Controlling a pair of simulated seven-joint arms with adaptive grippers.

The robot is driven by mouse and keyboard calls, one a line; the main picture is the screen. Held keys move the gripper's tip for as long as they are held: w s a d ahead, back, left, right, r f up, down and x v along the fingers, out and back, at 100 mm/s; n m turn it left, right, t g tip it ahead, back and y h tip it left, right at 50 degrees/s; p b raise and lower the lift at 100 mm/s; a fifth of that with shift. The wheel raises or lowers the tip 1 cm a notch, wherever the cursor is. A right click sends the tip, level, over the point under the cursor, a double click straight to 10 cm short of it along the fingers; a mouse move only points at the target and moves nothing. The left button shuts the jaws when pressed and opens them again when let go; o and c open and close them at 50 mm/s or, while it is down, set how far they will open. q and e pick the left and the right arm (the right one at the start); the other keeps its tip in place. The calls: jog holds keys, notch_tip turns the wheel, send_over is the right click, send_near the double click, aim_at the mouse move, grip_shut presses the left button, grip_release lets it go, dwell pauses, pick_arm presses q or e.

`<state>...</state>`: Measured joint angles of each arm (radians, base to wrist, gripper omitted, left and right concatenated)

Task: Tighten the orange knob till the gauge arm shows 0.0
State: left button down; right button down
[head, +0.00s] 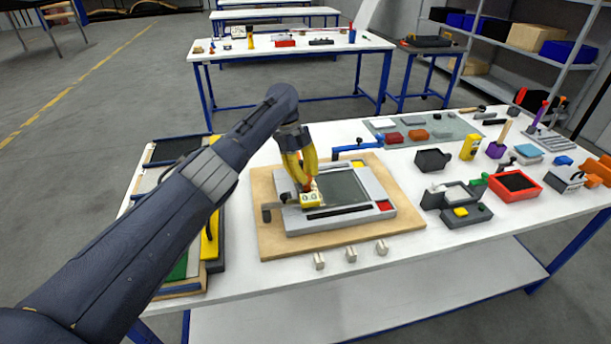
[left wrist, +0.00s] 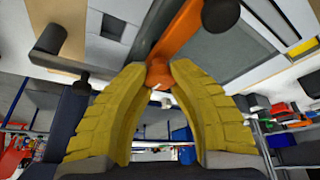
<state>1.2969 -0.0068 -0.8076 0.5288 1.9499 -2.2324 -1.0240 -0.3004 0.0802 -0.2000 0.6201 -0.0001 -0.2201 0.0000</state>
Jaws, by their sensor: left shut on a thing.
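The orange knob (left wrist: 158,76) shows in the left wrist view between the tips of my left gripper (left wrist: 159,66). An orange bar (left wrist: 184,32) runs up and right from it. In the head view, my left gripper (head: 306,178) points down with its yellow fingers shut on the orange knob, which they largely hide. A small yellow block (head: 312,201) sits just below the fingertips, on a grey fixture (head: 345,222) with a dark panel. I cannot make out the gauge arm or a reading. My right gripper is not in view.
The fixture lies on a wooden board (head: 408,219) on the white table. Several small light blocks (head: 351,255) stand along the board's front edge. A blue clamp-like tool (head: 358,146) lies behind it. A red bin (head: 515,186) and dark trays crowd the right side.

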pick_arm(q)
jog(key=shift+s+d+f, duration=0.1)
jog(key=shift+s+f, duration=0.05)
jog(key=shift+f, duration=0.05)
jog(key=c, duration=1.5)
grip_release()
jog(key=shift+c, duration=0.2)
jog(key=o, duration=0.5)
jog(key=shift+r, duration=0.1)
jog(key=shift+o, duration=0.2)
jog(key=shift+r, duration=0.15)
jog(key=v, duration=0.7)
jog(key=shift+r, duration=0.1)
